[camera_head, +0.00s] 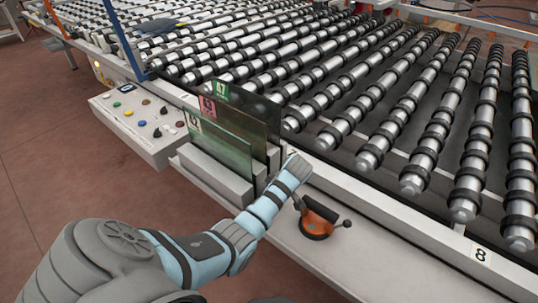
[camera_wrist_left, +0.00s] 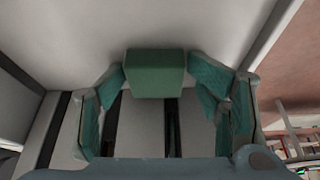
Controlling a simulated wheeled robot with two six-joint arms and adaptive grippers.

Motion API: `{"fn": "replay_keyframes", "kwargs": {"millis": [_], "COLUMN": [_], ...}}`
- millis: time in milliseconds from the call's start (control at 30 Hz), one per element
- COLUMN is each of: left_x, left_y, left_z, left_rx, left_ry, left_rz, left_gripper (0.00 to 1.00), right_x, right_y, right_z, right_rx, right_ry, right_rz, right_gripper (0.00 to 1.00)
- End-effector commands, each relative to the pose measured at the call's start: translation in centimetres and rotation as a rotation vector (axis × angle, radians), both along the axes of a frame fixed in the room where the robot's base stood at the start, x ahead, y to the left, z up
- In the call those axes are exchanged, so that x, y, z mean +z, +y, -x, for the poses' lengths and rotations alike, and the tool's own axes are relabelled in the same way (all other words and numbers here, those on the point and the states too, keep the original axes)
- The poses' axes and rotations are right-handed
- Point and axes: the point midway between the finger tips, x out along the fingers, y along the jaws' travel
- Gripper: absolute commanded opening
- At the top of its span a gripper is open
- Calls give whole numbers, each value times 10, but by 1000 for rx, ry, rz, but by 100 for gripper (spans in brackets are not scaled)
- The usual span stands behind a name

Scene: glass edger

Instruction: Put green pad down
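The green pad (camera_wrist_left: 155,73) is a small dark green block, seen in the left wrist view between the fingertips of my left gripper (camera_wrist_left: 156,76). The fingertips sit at its two sides and appear to grip it. A pale surface lies behind it; I cannot tell whether the pad touches it. In the head view my left gripper (camera_head: 294,172) is a grey end beside the glass rack, over the machine's pale front edge, and the pad is hidden there. My right gripper is not in view.
Glass panes (camera_head: 222,140) with numbered labels stand upright in a grey rack (camera_head: 215,178). An orange and black suction cup (camera_head: 317,220) stands on the pale ledge (camera_head: 350,262) just right of my arm. A roller conveyor (camera_head: 370,100) lies beyond. A control panel (camera_head: 140,120) is at left.

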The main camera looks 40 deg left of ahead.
Motion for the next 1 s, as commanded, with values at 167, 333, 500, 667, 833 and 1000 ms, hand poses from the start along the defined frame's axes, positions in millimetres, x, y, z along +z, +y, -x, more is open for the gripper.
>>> {"fn": "replay_keyframes", "kwargs": {"millis": [167, 333, 500, 667, 833, 1000], "left_x": [-2, -1, 0, 8, 46, 92], "left_y": [-3, -2, -1, -1, -14, -35], "left_z": [0, 0, -1, -1, -2, -1], "left_rx": [-3, -2, -1, -1, -3, -3], "left_ry": [3, 1, 0, -3, -6, -6], "left_rz": [6, 5, 3, 1, 3, 1], "left_gripper": [62, 62, 62, 62, 62, 62], "right_x": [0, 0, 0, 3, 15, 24], "right_y": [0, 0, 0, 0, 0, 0], "right_z": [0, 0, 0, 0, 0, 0], "right_rx": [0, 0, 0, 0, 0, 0], "right_ry": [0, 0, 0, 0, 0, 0], "right_rz": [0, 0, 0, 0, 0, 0], "right_gripper": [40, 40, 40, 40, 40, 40]}}
